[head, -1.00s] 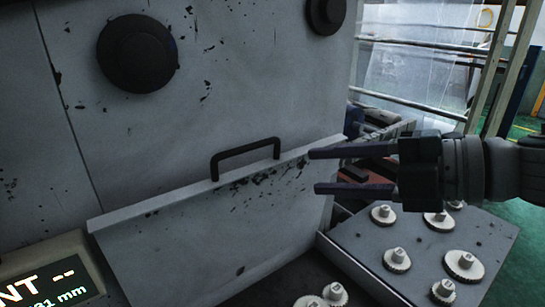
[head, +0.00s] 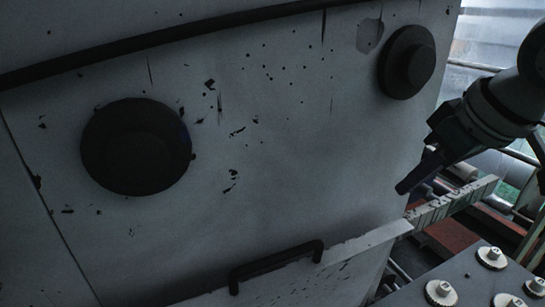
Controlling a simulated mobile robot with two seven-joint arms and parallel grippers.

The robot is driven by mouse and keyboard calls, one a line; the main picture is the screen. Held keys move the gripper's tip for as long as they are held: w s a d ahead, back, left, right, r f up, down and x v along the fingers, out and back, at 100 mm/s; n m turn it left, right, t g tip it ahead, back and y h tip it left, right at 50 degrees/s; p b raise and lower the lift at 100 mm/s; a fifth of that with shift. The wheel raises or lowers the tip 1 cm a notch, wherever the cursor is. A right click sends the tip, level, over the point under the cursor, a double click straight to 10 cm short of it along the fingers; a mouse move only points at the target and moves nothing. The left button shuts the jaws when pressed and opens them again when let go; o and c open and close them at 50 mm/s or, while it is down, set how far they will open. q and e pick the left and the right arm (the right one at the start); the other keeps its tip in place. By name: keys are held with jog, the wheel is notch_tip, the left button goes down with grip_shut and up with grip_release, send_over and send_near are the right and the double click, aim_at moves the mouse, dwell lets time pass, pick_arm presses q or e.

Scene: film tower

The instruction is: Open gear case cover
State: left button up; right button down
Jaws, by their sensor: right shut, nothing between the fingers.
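The cover (head: 335,274) is a pale, chipped metal panel with a light top edge, low in the head view. A black bar handle (head: 276,263) stands at its top edge. The edge meets the large pale upright face above; I cannot tell whether there is a gap. The cover's lower part is cut off by the frame. My right gripper (head: 402,189) comes in from the right, its dark fingers together and empty. It is up and to the right of the handle, apart from it, near the right edge of the machine face. My left gripper is not in view.
Two round black knobs (head: 136,146) (head: 407,62) stick out from the upright face. A dark bar (head: 190,38) crosses its top. White gears (head: 491,257) stand on a grey plate (head: 460,268) at the lower right.

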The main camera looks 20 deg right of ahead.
jog(key=shift+g, duration=0.4)
jog(key=x, duration=0.8)
jog(key=shift+s+a+f, duration=0.35)
jog(key=shift+f, duration=0.05)
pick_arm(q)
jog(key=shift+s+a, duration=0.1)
pick_arm(e)
jog(key=shift+w+f, duration=0.35)
jog(key=shift+f, duration=0.2)
